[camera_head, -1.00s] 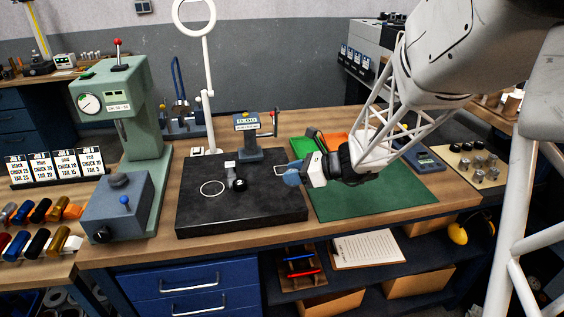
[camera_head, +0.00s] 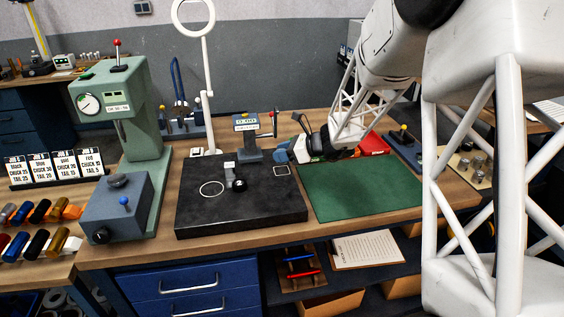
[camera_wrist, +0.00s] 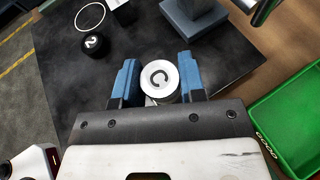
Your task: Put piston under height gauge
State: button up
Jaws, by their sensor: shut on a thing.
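A pale metal piston (camera_wrist: 159,80) with a C-shaped mark on its top is between the two blue fingertips of my gripper (camera_wrist: 158,84) in the wrist view. My gripper is shut on it. In the head view my gripper (camera_head: 283,153) is above the back right corner of the black plate (camera_head: 275,215), and the piston is hard to make out there. The height gauge (camera_head: 246,124) stands at the back of the plate, just left of my gripper. Its grey base also shows at the top of the wrist view (camera_wrist: 192,20).
A dark cylinder (camera_head: 239,185) and a white ring mark (camera_head: 212,188) are on the plate. A green mat (camera_head: 360,190) lies to the right. A red tray (camera_head: 373,144) is behind it. A green press (camera_head: 140,110) stands left. The plate's front right is clear.

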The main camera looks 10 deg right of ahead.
jog(key=shift+w, duration=0.1)
dwell(0.3)
jog(key=shift+f, duration=1.7)
jog(key=shift+f, duration=0.15)
jog(key=o, duration=1)
jog(key=shift+c, duration=0.2)
jog(key=v, duration=1.2)
jog(key=shift+a+r, duration=0.1)
jog(key=shift+r, duration=0.15)
